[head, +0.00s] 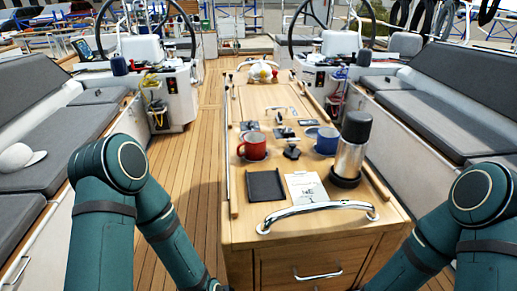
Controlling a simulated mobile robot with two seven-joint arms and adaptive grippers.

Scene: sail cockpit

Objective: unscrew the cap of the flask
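The flask (349,158) stands upright near the right edge of the wooden cockpit table. It has a silver body and a dark base. Its dark cap (356,126) sits on top of it. My two arms show at the lower left and lower right, bent, with their links running out of the bottom of the picture. Neither gripper is in view, and nothing of mine touches the flask in what shows.
A red mug (252,147) and a blue mug (326,141) stand left of the flask. A black notebook (265,186) and a white printed card (306,188) lie in front. A chrome handrail (318,207) arches across the table's near end. Grey cushioned benches flank both sides.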

